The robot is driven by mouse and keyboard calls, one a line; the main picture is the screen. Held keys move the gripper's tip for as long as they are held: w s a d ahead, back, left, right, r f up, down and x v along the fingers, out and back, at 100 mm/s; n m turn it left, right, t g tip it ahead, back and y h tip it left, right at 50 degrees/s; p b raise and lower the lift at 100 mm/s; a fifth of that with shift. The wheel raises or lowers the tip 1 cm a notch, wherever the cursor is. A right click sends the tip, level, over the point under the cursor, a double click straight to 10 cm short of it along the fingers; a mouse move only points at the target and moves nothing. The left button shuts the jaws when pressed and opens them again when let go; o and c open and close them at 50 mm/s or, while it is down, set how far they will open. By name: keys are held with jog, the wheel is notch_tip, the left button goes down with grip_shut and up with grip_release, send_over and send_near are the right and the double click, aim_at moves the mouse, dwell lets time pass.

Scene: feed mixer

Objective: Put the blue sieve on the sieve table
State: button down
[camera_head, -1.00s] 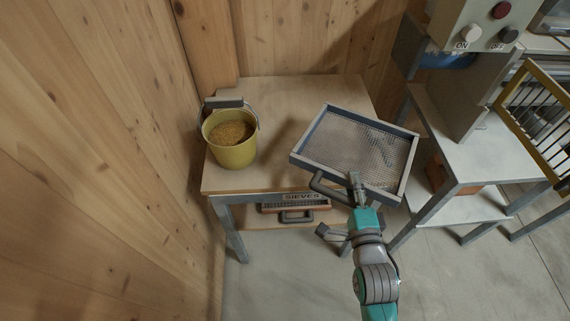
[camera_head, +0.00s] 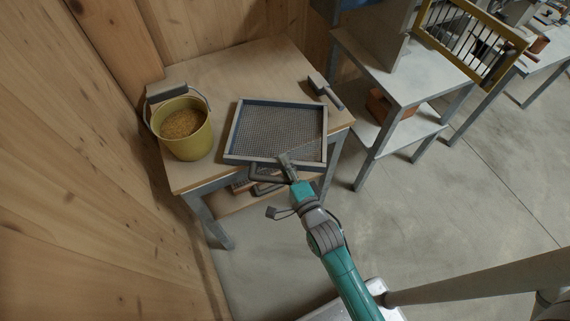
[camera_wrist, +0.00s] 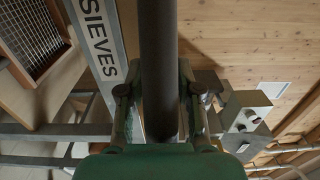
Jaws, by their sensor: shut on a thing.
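The blue sieve (camera_head: 277,131) has a blue-grey frame, a wire mesh and a dark handle (camera_head: 268,173). It lies nearly level over the front right of the sieve table (camera_head: 226,84). Whether it touches the top or hangs just above it, I cannot tell. My gripper (camera_head: 287,162) is shut on the handle at the sieve's near side. In the wrist view the handle (camera_wrist: 158,65) is a dark bar between the fingers, and the table's SIEVES label (camera_wrist: 97,38) shows beside it. The sieve hides part of the table's front edge.
A yellow bucket of grain (camera_head: 184,130) stands on the table, left of the sieve. A grey-handled tool (camera_head: 325,91) lies at the table's right edge. Another sieve (camera_wrist: 38,35) is on the shelf below. A grey bench (camera_head: 385,75) stands to the right. The table's back is clear.

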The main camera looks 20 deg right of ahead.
jog(key=shift+f, duration=0.1)
jog(key=c, duration=0.8)
grip_release()
jog(key=shift+s, duration=0.15)
jog(key=s, duration=1.1)
jog(key=shift+s, duration=0.35)
jog(key=s+r+n+g, duration=0.1)
jog(key=s+r+n, duration=0.1)
jog(key=s+n, duration=0.4)
jog(key=s+r+n+g, duration=0.1)
jog(key=s+r+n, duration=0.1)
jog(key=s+n, duration=0.4)
jog(key=s+r+n+g, duration=0.1)
jog(key=s+r+n, duration=0.1)
jog(key=s+n, duration=0.4)
jog(key=shift+f+v, duration=0.15)
jog(key=shift+v, duration=1.2)
jog(key=shift+f+v, duration=0.15)
jog(key=shift+v, duration=1.2)
